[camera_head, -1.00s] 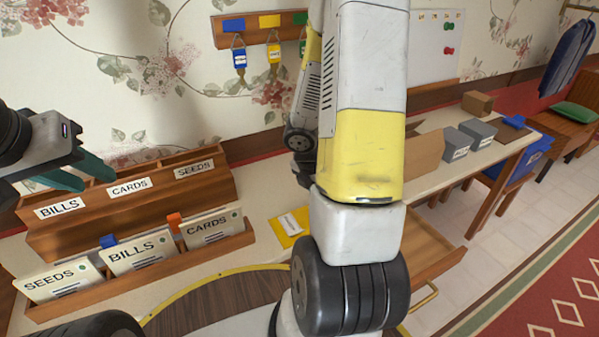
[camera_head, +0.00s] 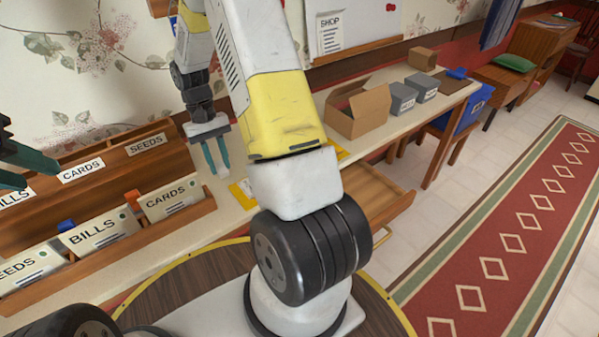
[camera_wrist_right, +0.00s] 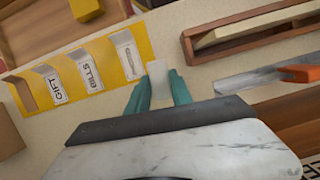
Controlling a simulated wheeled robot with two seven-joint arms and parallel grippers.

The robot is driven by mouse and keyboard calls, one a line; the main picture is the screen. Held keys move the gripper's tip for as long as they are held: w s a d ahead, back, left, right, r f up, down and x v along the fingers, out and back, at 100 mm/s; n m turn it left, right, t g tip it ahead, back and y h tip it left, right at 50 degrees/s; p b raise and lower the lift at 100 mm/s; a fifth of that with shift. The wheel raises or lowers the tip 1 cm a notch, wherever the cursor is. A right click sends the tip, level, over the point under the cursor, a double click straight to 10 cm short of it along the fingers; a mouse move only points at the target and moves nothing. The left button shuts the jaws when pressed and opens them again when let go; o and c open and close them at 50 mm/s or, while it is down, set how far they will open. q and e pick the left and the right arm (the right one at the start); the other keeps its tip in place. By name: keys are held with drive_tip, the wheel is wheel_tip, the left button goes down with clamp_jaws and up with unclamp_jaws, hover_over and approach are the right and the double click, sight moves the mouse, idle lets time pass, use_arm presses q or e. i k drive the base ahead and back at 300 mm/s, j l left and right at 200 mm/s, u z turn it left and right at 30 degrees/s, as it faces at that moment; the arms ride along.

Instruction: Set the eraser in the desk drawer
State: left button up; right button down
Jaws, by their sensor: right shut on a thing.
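The eraser is a small pale block (camera_wrist_right: 159,74) between the teal fingers of my right gripper (camera_wrist_right: 160,92). In the head view my right gripper (camera_head: 217,155) points down above the desk beside the card organizer, shut on the eraser (camera_head: 222,169). The desk drawer (camera_head: 388,202) is pulled open at the right, partly hidden behind my right arm. In the wrist view a wooden drawer (camera_wrist_right: 50,38) shows at upper left with a yellow block in it. My left gripper (camera_head: 20,168) is at the left edge, partly cut off, its fingers apart and empty.
A wooden organizer (camera_head: 190,216) with labelled cards stands at the left. A yellow strip with labelled pockets (camera_wrist_right: 95,72) lies on the desk beside the right gripper. An open cardboard box (camera_head: 358,110) and grey boxes (camera_head: 422,86) stand farther right on the desk.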

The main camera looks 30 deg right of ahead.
sight(371, 203)
drive_tip(key=k+z, duration=0.35)
drive_tip(key=k+l+z, duration=0.1)
drive_tip(key=z, duration=0.2)
drive_tip(key=l+z, duration=0.1)
drive_tip(key=z, duration=0.25)
drive_tip(key=i+z, duration=0.15)
drive_tip(key=z, duration=0.15)
drive_tip(key=l+z, duration=0.15)
drive_tip(key=z, duration=0.2)
drive_tip(key=i+j, duration=0.05)
